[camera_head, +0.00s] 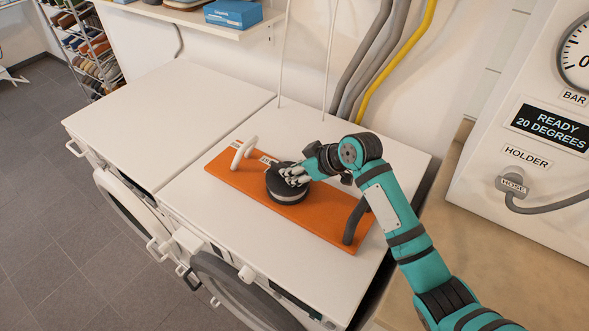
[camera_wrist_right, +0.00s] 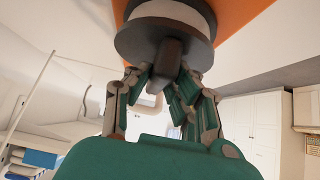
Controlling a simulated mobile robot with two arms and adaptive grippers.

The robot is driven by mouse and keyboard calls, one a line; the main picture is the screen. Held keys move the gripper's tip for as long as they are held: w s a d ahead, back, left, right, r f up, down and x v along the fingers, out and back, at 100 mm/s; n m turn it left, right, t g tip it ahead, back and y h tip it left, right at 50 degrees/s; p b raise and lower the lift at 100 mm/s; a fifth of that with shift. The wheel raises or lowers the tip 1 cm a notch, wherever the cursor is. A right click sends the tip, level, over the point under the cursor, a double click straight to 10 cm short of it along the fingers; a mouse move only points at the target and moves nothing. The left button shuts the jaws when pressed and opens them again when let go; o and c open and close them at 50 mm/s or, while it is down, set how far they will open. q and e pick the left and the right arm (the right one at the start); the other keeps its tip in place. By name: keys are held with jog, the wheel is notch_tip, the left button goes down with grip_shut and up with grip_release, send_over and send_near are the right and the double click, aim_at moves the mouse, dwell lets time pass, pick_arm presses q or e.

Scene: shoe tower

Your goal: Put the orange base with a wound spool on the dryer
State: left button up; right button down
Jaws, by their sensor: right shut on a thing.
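The orange base (camera_head: 326,212) is a long flat board over the top of the right-hand white machine (camera_head: 222,290). It looks flat and close to that top; I cannot tell whether it touches. A white handle-like post stands at its left end and a dark one at its right end. The dark spool (camera_head: 287,197) with a pale band sits at the middle of the base. My right gripper (camera_head: 296,177) is at the spool's top. In the right wrist view, its fingers (camera_wrist_right: 163,85) are closed around the spool's dark knob (camera_wrist_right: 167,62). My left gripper is out of view.
A second white machine (camera_head: 165,110) stands to the left with a bare top. A wall shelf (camera_head: 205,18) holds a blue box. Hoses run down the wall behind. A panel with a gauge and hose (camera_head: 530,130) stands at the right above a tan counter (camera_head: 510,270).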

jog(key=c, duration=1.5)
grip_release()
jog(key=o, duration=0.3)
jog(key=shift+r, duration=0.1)
jog(key=b+v, duration=0.1)
jog(key=v, duration=1.1)
jog(key=shift+s, duration=0.1)
